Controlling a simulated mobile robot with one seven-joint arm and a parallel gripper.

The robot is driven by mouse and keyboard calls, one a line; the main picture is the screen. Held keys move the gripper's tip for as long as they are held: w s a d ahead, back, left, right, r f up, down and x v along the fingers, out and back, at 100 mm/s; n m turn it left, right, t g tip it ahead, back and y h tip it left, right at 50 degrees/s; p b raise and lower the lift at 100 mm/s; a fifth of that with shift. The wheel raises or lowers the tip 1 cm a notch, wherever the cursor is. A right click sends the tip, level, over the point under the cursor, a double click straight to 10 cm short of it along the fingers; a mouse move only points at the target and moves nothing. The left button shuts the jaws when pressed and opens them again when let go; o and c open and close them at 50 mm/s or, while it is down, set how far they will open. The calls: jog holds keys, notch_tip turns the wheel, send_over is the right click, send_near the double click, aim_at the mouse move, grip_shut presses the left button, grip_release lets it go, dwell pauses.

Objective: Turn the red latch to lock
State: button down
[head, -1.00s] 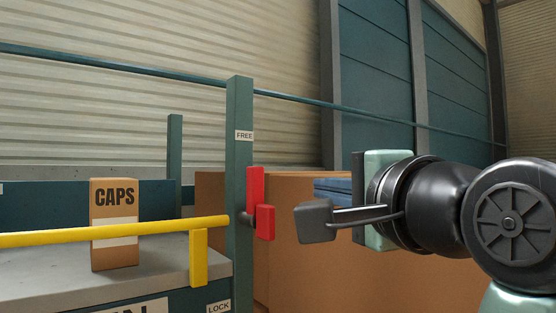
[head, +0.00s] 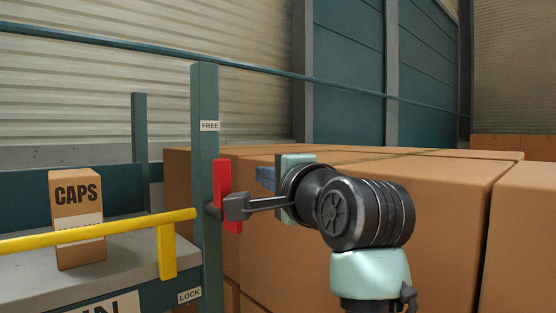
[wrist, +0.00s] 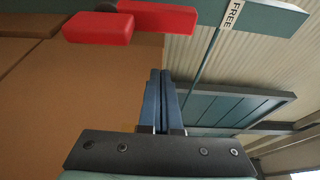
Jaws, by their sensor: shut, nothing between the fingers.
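The red latch (head: 221,178) is on the side of the green post (head: 206,240), its longer part upright beside the post. The post has a FREE label (head: 209,126) above the latch and a LOCK label (head: 189,295) below it. My gripper (head: 264,178) is just right of the latch in the head view, partly hidden behind a dark grey piece of my arm end that overlaps the latch. In the wrist view my gripper (wrist: 160,75) has its blue fingers together with nothing between them. The latch (wrist: 158,17) shows there at the top, apart from the fingertips.
A yellow bar (head: 100,232) runs left from the post, with a yellow upright (head: 166,252) under it. A CAPS box (head: 77,240) stands on a grey shelf (head: 125,268). Large brown boxes (head: 450,215) fill the space behind and right of my arm.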

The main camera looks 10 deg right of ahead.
aim_at(224, 194)
jog(key=s+a+p, duration=0.1)
jog(key=s+a, duration=0.1)
jog(key=a, duration=0.1)
jog(key=shift+a+p, duration=0.15)
jog(key=shift+p, duration=0.25)
jog(key=shift+s+a+n+t+b, duration=0.15)
jog(key=shift+n+t+b, duration=0.15)
jog(key=shift+n+b, duration=0.35)
